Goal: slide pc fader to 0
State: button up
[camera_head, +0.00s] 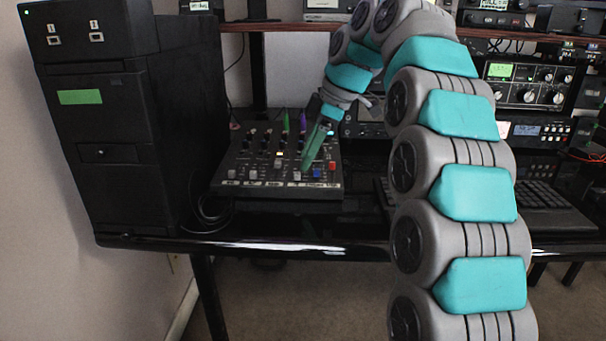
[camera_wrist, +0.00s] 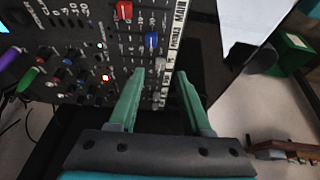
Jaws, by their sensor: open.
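The black mixer (camera_head: 262,190) stands on the desk with a row of faders along its front edge. A white fader cap (camera_head: 297,175) sits left of the blue cap (camera_head: 316,172); it is likely the pc fader, but its label is too small to read surely. In the wrist view that white cap (camera_wrist: 160,65) lies just beyond my fingertips, roughly between their lines. My gripper (camera_wrist: 160,77) is open, its two green fingers apart with nothing held. It also shows above the mixer's front right (camera_head: 306,168). Whether a finger touches the mixer cannot be told.
A red cap (camera_head: 332,165) is at the row's right end. Green and purple knobs (camera_head: 302,121) stand up at the mixer's back. A black tower (camera_head: 130,130) stands left. A keyboard (camera_head: 545,198) and radio gear (camera_head: 527,94) are right.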

aim_at(299, 173)
jog(key=shift+x, duration=1.85)
jog(key=shift+c, duration=0.3)
grip_shut()
